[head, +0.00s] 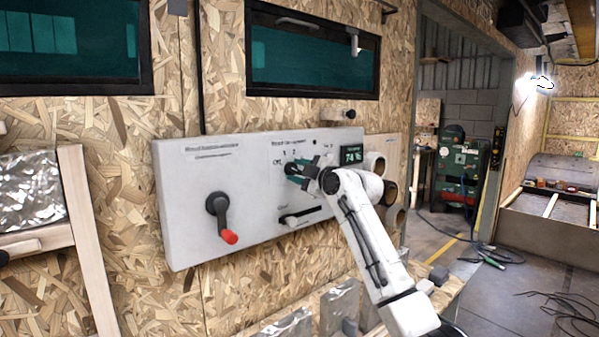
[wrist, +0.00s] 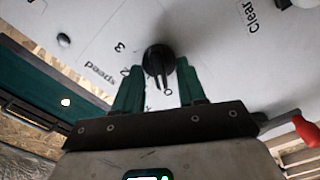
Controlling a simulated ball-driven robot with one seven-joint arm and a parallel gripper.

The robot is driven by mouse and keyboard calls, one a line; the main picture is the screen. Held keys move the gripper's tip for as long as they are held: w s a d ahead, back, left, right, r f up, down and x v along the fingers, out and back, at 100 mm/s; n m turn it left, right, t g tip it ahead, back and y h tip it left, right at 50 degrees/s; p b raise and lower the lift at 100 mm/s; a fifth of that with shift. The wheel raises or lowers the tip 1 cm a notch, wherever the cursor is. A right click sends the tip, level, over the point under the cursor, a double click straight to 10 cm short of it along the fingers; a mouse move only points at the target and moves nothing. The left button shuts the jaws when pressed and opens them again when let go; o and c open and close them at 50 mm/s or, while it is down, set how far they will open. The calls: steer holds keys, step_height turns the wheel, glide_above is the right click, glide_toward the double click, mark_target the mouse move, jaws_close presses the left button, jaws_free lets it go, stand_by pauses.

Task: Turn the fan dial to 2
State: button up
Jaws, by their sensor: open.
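The fan dial (wrist: 158,60) is a round black knob with a raised ridge on the pale control panel (head: 250,222). In the wrist view, marks 3, 2 and 0 are printed around it, with the word "speed". The ridge points down in that view, near the 0; its exact setting is hard to tell. My gripper (wrist: 159,72) is open, with one teal finger on each side of the dial. I cannot tell whether either finger touches it. In the head view, my gripper (head: 300,173) partly covers the dial.
A lever with a red grip (head: 228,236) is at the panel's left. A black slider (head: 300,214) lies below the dial. A small display (head: 351,156) is at the upper right. Pipe ends (head: 388,192) stick out beside the panel.

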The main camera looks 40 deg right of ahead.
jaws_close()
steer(key=shift+m, duration=0.3)
stand_by(0.3)
steer(key=m, duration=0.2)
steer(key=shift+m, duration=0.4)
steer(key=m, duration=0.4)
steer(key=shift+r+m, duration=0.1)
steer(key=shift+m, duration=0.2)
steer(key=m+p, duration=0.1)
steer(key=m, duration=0.2)
steer(key=m+p, duration=0.1)
steer(key=m, duration=0.3)
steer(key=shift+d+m+p, duration=0.15)
steer(key=shift+m+p, duration=0.15)
